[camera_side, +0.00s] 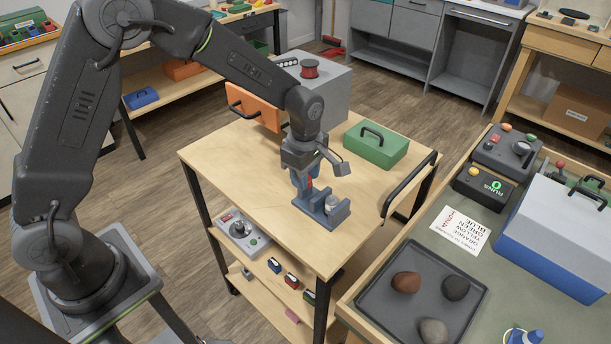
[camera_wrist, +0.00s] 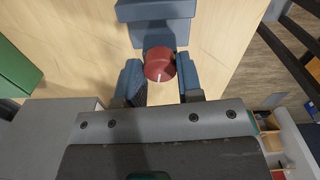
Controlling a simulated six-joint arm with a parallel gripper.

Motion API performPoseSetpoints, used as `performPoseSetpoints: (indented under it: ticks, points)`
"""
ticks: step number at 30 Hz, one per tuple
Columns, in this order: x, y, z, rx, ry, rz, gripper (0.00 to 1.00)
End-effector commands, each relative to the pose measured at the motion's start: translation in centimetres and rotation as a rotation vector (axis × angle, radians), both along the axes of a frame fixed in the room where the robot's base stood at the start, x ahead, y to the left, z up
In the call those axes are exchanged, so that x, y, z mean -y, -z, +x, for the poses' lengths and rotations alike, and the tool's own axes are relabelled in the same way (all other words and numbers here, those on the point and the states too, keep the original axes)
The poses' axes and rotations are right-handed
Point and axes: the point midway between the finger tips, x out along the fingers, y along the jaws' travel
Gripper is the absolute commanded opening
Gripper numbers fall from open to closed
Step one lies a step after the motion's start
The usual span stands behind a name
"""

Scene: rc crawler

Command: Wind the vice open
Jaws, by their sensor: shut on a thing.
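The blue vice (camera_side: 318,212) stands on the wooden cart top, below my gripper.
A black handle rail (camera_side: 408,184) rises at the right edge. A bench with a rock tray (camera_side: 375,290) is at right.

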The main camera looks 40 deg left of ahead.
Motion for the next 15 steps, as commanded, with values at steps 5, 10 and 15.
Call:
performPoseSetpoints:
  ticks: [5,10,15]
  points:
    - [-0.02,-0.06,0.03,0.001,-0.138,0.000,0.10]
    - [-0.02,-0.06,0.03,0.001,-0.151,0.000,0.10]
    - [-0.02,-0.07,0.04,0.002,-0.196,0.000,0.10]
